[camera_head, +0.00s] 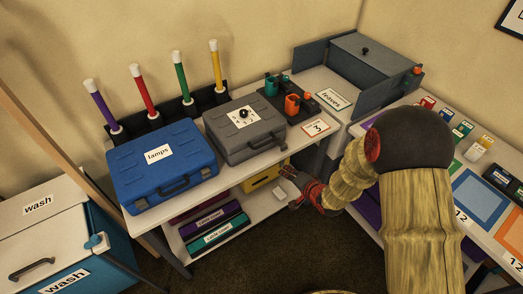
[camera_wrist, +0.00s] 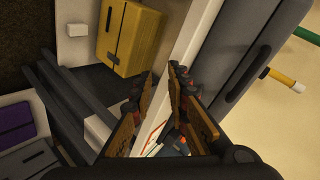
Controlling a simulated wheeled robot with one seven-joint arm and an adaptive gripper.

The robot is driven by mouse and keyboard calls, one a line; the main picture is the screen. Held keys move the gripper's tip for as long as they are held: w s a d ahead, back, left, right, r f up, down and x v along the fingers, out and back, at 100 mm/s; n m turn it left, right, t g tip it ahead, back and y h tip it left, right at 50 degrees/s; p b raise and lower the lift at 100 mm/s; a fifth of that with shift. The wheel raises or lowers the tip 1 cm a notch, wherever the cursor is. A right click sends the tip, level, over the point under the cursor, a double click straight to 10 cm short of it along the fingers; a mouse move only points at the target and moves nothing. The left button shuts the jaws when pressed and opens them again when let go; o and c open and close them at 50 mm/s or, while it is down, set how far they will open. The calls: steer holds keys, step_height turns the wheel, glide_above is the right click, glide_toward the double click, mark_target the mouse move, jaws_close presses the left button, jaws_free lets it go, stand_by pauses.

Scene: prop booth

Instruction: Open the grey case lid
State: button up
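The grey case (camera_head: 232,141) stands on the shelf-table, right of the blue case. Its lid (camera_head: 222,120) is down, with a black knob (camera_head: 243,113) on a white numbered plate on top and a dark handle (camera_head: 268,141) on the front. My gripper (camera_head: 288,174) is in front of and below the grey case, near the table's front edge, apart from it. In the wrist view the two fingers of my gripper (camera_wrist: 162,75) are spread with nothing between them. The grey case (camera_wrist: 232,75) fills the upper right there, and its handle shows too.
The blue lamps case (camera_head: 130,172) stands left. Coloured sticks (camera_head: 140,90) stand behind. A dark tray with teal and orange items (camera_head: 290,103) and a "3" card (camera_head: 316,126) are right. A yellow box (camera_head: 258,180) sits on the shelf below. The right table (camera_head: 445,205) holds small blocks.

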mark_target(266, 143)
steer(key=w+a+r+m+t+y, duration=0.25)
steer(key=a+r+y, duration=0.2)
steer(key=r, duration=0.45)
steer(key=shift+m+t+h, duration=0.25)
steer(key=shift+m+h, duration=0.1)
steer(key=shift+m, duration=0.3)
steer(key=b+x, duration=0.2)
steer(key=x, duration=0.4)
steer(key=shift+w+a+r, duration=0.1)
steer(key=shift+w+a, duration=0.05)
steer(key=shift+a, duration=0.1)
steer(key=shift+w+a, duration=0.3)
steer(key=shift+w, duration=0.15)
steer(key=shift+c, duration=0.6)
jaws_close()
